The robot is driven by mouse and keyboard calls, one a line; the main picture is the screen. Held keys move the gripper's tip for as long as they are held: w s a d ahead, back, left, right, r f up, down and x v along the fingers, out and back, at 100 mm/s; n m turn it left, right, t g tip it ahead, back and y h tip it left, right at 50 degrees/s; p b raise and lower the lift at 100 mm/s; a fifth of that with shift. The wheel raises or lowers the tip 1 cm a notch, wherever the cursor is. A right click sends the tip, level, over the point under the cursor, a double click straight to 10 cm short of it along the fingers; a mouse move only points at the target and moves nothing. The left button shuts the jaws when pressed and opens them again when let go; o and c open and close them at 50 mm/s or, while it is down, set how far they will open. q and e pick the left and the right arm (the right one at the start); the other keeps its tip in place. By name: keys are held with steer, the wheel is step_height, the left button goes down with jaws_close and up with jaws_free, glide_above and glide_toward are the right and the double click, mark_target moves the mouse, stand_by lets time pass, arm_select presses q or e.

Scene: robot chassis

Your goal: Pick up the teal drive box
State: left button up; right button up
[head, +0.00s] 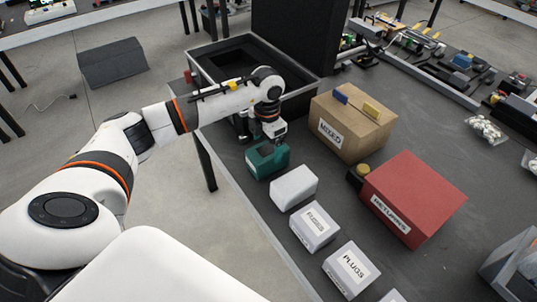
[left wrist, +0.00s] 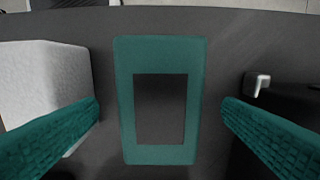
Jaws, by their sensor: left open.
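The teal drive box (head: 264,161) stands on the dark table near its left edge, between the black tray and a plain white box. My left gripper (head: 272,142) is over it, pointing down, and hides part of its top. In the left wrist view the box (left wrist: 160,54) is a teal rectangle around a dark middle; I cannot tell whether this is a hole or a panel. The open left gripper (left wrist: 160,118) has its teal ribbed fingers on either side of the box, with visible gaps. My right gripper is not in view.
A plain white box (head: 294,187) stands close beside, also in the left wrist view (left wrist: 45,85). FUSES (head: 314,227) and PLUGS (head: 350,269) boxes follow along the edge. A cardboard box (head: 365,117), red RETURNS box (head: 425,190) and black tray (head: 307,94) stand nearby.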

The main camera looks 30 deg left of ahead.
arm_select(q)
steer(key=shift+f, duration=0.45)
step_height(320, 180, down, 5)
steer(key=shift+p, duration=0.7)
steer(key=shift+w+f, duration=0.1)
steer(key=shift+f, duration=0.2)
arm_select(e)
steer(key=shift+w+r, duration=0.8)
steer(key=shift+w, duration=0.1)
arm_select(q)
steer(key=shift+c, duration=0.6)
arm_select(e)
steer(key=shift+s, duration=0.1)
arm_select(q)
steer(key=shift+c, duration=1.4)
steer(key=shift+w+r, duration=0.1)
steer(key=c, duration=1.1)
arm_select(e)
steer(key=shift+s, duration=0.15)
